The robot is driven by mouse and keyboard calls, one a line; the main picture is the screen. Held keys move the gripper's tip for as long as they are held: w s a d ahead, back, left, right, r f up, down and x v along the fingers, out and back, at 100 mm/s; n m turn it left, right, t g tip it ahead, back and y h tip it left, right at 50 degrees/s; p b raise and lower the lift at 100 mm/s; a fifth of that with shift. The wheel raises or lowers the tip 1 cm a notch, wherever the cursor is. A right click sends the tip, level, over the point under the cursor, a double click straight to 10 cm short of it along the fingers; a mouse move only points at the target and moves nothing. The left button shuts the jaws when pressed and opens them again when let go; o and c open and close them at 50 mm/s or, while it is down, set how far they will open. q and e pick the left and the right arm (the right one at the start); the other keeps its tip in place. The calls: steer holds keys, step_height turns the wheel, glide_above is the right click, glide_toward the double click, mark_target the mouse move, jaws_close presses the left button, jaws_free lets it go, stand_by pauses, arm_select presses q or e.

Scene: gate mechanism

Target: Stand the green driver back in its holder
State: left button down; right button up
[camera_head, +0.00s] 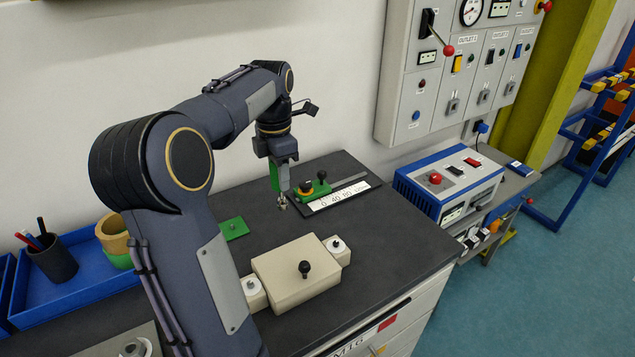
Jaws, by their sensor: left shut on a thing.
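My left arm reaches in from the left over the dark bench. Its gripper (281,187) points down near the back of the bench, shut on a green piece, which I take to be the green driver (274,176). The green shows along the left side of the fingers, and the rest is hidden by them. A small metallic part (281,203) shows just below the fingertips; I cannot tell whether it belongs to the driver or stands on the bench. I cannot pick out the driver's holder for sure. My right gripper is not in view.
A green slide with black knobs (312,188) and a scale plate (340,196) lie right beside the gripper. A beige box (298,276) with a black knob stands in front. A green plate (233,228), a blue tray (85,285) and a dark cup (52,260) are left.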

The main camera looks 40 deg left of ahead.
arm_select(q)
steer(key=s+a+f+n, duration=0.1)
steer(key=s+a+n, duration=0.2)
steer(key=s+a, duration=0.7)
steer(key=f+b, duration=0.1)
steer(key=w+a+f+b, duration=0.1)
steer(key=f+b, duration=0.1)
steer(key=w+f+b, duration=0.1)
steer(key=f+b, duration=0.1)
steer(key=shift+w+a+f, duration=0.1)
steer(key=shift+a+f, duration=0.05)
steer(key=shift+a, duration=0.2)
steer(key=shift+f, duration=0.55)
steer(key=shift+f, duration=0.3)
steer(key=shift+f+b, duration=0.5)
